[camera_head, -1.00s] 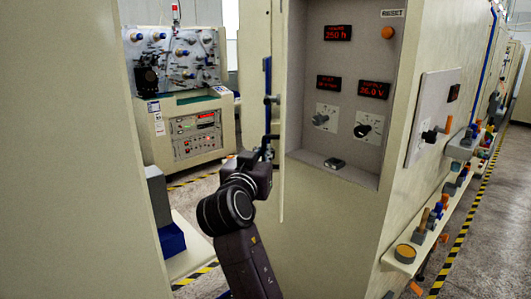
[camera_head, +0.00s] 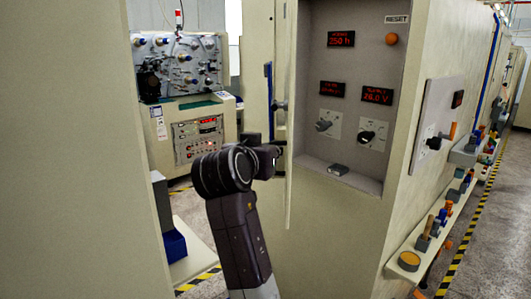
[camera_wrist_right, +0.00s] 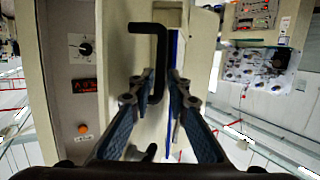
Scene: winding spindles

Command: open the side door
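A pale cabinet panel (camera_head: 289,180), seen nearly edge-on in the head view, stands at the left edge of a recess with displays and knobs. The right wrist view shows a black bar handle (camera_wrist_right: 160,60) on a pale face, beside a blue strip (camera_wrist_right: 172,48). My right gripper (camera_wrist_right: 160,78) has its two fingers apart, one on each side of the handle; whether they touch it is unclear. In the head view the right gripper (camera_head: 277,155) is at the panel's left side, its fingertips partly hidden. My left gripper is not in view.
The recess holds red displays (camera_head: 341,39), an orange button (camera_head: 391,39) and dark knobs. A ledge (camera_head: 408,261) with several small parts runs along the right side. A winding machine (camera_head: 190,100) stands behind at left. A large pale wall (camera_head: 65,150) fills the left.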

